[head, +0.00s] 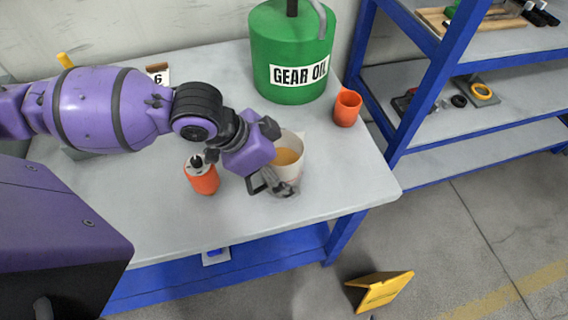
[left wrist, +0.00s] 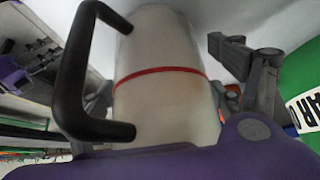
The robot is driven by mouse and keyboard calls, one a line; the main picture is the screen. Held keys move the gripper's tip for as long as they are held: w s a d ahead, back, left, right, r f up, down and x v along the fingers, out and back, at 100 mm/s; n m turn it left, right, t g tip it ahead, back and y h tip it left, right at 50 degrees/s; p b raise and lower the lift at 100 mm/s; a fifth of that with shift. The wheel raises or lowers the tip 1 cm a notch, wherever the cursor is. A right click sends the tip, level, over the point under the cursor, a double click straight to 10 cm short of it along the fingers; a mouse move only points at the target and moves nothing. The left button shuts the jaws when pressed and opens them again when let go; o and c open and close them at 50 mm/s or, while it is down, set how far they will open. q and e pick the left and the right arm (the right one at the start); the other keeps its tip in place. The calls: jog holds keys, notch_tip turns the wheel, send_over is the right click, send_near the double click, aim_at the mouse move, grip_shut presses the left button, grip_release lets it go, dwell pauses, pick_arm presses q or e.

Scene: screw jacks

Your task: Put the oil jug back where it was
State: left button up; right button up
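The oil jug is a pale cup-shaped vessel (head: 296,171) with amber liquid inside, near the table's front right. In the left wrist view the jug (left wrist: 165,105) shows a red band and a black handle (left wrist: 75,75) on its left. My left gripper (head: 270,158) is around the jug from the left, one finger on each side. In the left wrist view a gap shows between the right finger and the jug; the handle partly hides the other finger. The jug's base is partly hidden, so I cannot tell whether it touches the table. My right gripper is not in view.
An orange oil can (head: 203,178) stands left of the jug, close to my gripper. A green gear oil drum (head: 290,50) and an orange cup (head: 347,108) stand behind. A blue shelf (head: 425,85) is at right. A yellow sign (head: 380,291) lies on the floor.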

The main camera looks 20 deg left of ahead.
pick_arm(q)
jog(key=shift+a+r, duration=0.2)
jog(key=shift+r, duration=0.25)
jog(key=p+v, duration=0.2)
jog(key=v, duration=0.9)
jog(key=shift+r, duration=0.2)
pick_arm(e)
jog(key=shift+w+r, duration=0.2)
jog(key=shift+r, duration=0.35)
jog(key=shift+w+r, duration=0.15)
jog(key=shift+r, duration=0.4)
